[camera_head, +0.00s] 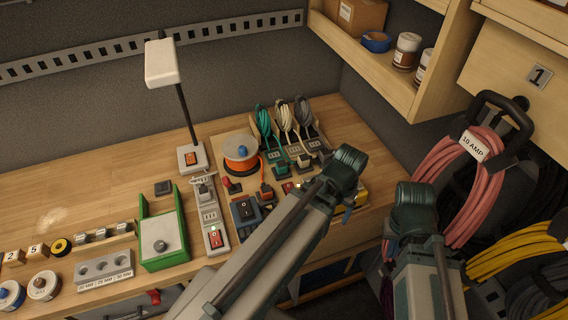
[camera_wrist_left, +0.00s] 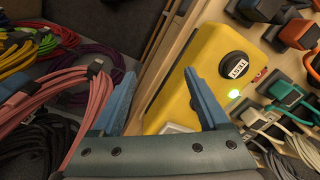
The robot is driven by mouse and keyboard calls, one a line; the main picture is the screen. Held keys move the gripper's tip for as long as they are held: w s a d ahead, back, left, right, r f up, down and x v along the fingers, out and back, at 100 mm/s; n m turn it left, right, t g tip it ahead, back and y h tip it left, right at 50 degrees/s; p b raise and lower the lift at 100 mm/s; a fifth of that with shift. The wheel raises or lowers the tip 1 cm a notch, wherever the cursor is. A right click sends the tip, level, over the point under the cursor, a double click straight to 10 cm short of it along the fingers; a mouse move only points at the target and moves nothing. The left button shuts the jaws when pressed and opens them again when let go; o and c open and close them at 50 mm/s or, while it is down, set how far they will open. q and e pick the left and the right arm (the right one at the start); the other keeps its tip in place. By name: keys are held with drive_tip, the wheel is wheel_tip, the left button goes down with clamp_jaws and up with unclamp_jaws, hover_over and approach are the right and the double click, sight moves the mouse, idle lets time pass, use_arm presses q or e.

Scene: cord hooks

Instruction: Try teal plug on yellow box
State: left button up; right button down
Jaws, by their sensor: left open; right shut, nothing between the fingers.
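The yellow box (camera_wrist_left: 205,62) fills the middle of the left wrist view, with a black TEST button (camera_wrist_left: 233,65) and a green glow at its right edge. In the head view the yellow box (camera_head: 363,193) is mostly hidden behind my left arm. My left gripper (camera_wrist_left: 163,92) is open and empty, its blue fingers over the box's lower left part. A teal plug (camera_wrist_left: 289,97) with a teal cord lies right of the box, apart from the gripper. The teal cord coil (camera_head: 264,121) hangs at the back of the bench. My right gripper (camera_head: 385,251) is shut and empty, partly hidden, off the bench's right side.
White and grey cord coils (camera_head: 303,113) stand beside the teal one. An orange cord reel (camera_head: 240,151), a power strip (camera_head: 210,215), a lamp (camera_head: 165,63) and a green tray (camera_head: 163,258) stand to the left. Pink cord (camera_head: 474,185) hangs on a hook at right.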

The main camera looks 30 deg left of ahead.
sight(282, 163)
use_arm(q)
drive_tip(key=w+a+r, duration=0.1)
drive_tip(key=a, duration=0.1)
drive_tip(key=w+a+r+n+p, duration=0.1)
drive_tip(key=a, duration=0.1)
drive_tip(key=w+a+r+n+p, duration=0.1)
drive_tip(key=shift+w+a, duration=0.3)
drive_tip(key=shift+a, duration=0.1)
drive_tip(key=w+a+n, duration=0.2)
drive_tip(key=a, duration=0.1)
drive_tip(key=shift+w+r+h+p, duration=0.1)
drive_tip(key=shift+w+h+p, duration=0.05)
drive_tip(key=shift+h+p, duration=0.15)
drive_tip(key=w+a+n, duration=0.2)
drive_tip(key=a, duration=0.3)
drive_tip(key=w+a+n, duration=0.2)
drive_tip(key=a, duration=0.2)
drive_tip(key=w+a+n, duration=0.2)
drive_tip(key=a+n, duration=0.1)
drive_tip(key=a, duration=0.2)
drive_tip(key=shift+w+a, duration=0.25)
drive_tip(key=shift+a, duration=0.1)
drive_tip(key=shift+a+n, duration=0.3)
drive_tip(key=shift+a, duration=0.15)
drive_tip(key=shift+f, duration=0.2)
wheel_tip(282, 163, down, 9)
drive_tip(key=b, duration=0.9)
drive_tip(key=shift+r, duration=0.1)
clamp_jaws()
